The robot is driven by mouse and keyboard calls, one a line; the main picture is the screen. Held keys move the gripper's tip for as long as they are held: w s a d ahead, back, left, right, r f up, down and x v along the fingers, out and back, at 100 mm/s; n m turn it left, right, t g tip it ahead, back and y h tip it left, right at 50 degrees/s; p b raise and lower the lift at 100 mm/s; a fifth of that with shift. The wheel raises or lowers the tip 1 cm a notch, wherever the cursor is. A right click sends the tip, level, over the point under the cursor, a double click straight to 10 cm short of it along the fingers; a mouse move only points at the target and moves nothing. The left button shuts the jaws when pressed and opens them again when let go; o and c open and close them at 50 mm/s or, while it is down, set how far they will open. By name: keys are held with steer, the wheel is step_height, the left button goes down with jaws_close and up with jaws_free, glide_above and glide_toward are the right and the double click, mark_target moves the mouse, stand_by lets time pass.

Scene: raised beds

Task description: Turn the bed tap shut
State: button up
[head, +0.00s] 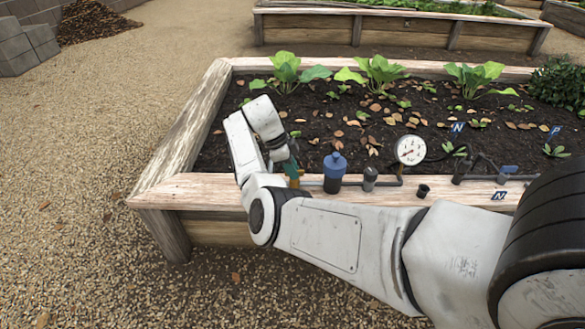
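A small brass-coloured fitting with a dark green part (292,170), which looks like the bed tap, stands at the left end of the pipe line on the near rim of the raised bed (170,192). My arm folds over the rim from the right. My gripper (285,158) points down at this fitting, touching or very close to it. The fingers are small and mostly hidden by my wrist and the fitting, so I cannot tell whether they are open or shut. The angle of the tap's handle is also unclear.
Right of the tap along the pipe are a blue-topped canister (334,172), a grey fitting (370,178), a round gauge (410,150) and a blue lever (508,169). Leafy plants (380,73) grow in the soil behind. Gravel (80,150) is clear at left.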

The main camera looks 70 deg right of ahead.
steer(key=o, duration=0.3)
steer(key=shift+r, duration=0.1)
steer(key=p+v, duration=0.3)
steer(key=v, duration=0.7)
steer(key=shift+r, duration=0.3)
steer(key=shift+w, duration=0.1)
steer(key=s+a+f+n+t+h, duration=0.2)
steer(key=s+a+f+n, duration=0.7)
steer(key=a+f+n, duration=0.4)
steer(key=s+a+n+t+y, duration=0.2)
steer(key=s+a+n, duration=0.5)
steer(key=a+n, duration=0.25)
steer(key=s+a+n+t+y, duration=0.1)
steer(key=s+a+n, duration=0.5)
steer(key=a+n, duration=0.4)
step_height(320, 180, up, 29)
steer(key=a+m+p, duration=0.1)
steer(key=p, duration=2.9)
steer(key=shift+f, duration=0.2)
